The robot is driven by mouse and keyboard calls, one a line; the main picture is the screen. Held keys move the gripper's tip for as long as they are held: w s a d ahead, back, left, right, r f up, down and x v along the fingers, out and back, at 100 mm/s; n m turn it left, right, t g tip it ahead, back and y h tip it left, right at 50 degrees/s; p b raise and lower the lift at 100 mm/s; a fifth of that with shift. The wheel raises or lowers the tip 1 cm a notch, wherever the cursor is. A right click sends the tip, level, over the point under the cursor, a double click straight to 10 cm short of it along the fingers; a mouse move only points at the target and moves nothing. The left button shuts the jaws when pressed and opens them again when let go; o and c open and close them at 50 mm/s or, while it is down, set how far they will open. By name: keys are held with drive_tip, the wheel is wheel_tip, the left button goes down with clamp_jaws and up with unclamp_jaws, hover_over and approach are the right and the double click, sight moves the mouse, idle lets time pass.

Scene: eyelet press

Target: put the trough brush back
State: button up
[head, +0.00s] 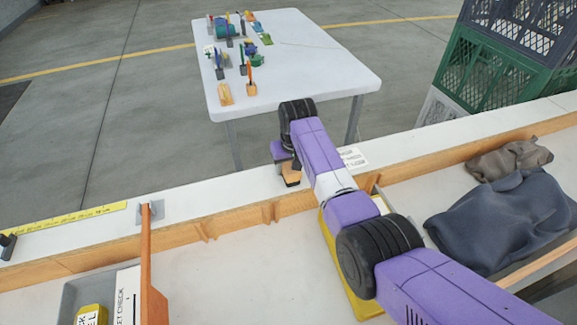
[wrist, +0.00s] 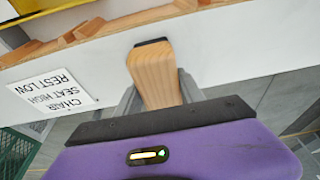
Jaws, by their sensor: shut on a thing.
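My gripper (head: 287,168) is shut on a light wooden block with a dark end, which looks like the trough brush (head: 292,179). It is over the white ledge beyond the bench's wooden rail. In the wrist view the wooden brush (wrist: 155,75) sticks out between the grey fingers, its dark end away from me. It appears over or against the white surface; I cannot tell whether it touches. A white label (wrist: 50,93) reading "CHAIR SEAT HIGH REST LOW" lies beside it, upside down in that view. No holder for the brush can be made out.
A wooden rail (head: 240,219) with small notches runs along the ledge. A yellow ruler strip (head: 75,217) and an upright wooden piece (head: 146,260) are at left. Dark cloth (head: 505,222) lies at right. A white table (head: 300,60) with several small tools stands beyond, near green crates (head: 485,70).

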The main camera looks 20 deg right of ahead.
drive_tip(key=shift+f, duration=0.1)
drive_tip(key=o, duration=1.5)
drive_tip(key=shift+c, duration=0.2)
drive_tip(key=v, duration=1.2)
drive_tip(key=shift+w, duration=0.2)
